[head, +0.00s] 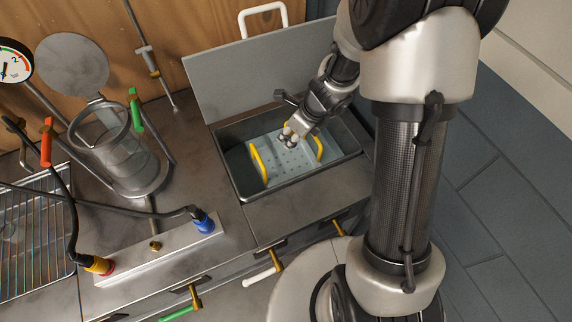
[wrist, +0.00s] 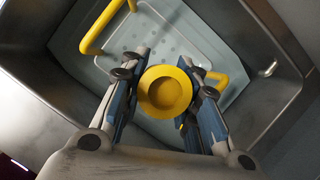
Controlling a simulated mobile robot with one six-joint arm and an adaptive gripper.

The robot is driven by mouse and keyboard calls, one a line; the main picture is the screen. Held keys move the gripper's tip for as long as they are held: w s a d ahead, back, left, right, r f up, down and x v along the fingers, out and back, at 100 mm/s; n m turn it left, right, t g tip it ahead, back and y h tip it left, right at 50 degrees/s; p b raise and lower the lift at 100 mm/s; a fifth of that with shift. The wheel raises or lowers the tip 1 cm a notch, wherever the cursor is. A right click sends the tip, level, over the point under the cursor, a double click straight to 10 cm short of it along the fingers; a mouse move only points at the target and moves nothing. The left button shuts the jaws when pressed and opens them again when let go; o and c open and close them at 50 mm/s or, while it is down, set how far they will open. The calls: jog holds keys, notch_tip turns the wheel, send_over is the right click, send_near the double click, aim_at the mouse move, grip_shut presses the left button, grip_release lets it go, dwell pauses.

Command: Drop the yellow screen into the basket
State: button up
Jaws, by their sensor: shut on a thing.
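The yellow screen (wrist: 165,91) is a round, dished yellow piece between my gripper's fingers in the wrist view. My gripper (head: 288,138) is shut on it, low over the basket. A small yellow patch shows by the fingers in the head view, with most of the screen hidden there. The basket (head: 279,165) is a pale blue perforated tray with two yellow handles. It sits inside a metal basin. In the wrist view the basket (wrist: 150,32) lies behind the screen and fingers. I cannot tell whether the screen touches the basket.
The metal basin (head: 296,196) has raised walls around the basket, and a grey lid (head: 240,75) stands open behind it. A glass vessel (head: 120,155) in a metal frame stands to the left. A block with blue and yellow hose fittings (head: 158,246) is at front left.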

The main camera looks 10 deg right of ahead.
jog(key=o, duration=1.2)
jog(key=shift+c, duration=0.2)
jog(key=shift+r, duration=0.1)
jog(key=v, duration=1.2)
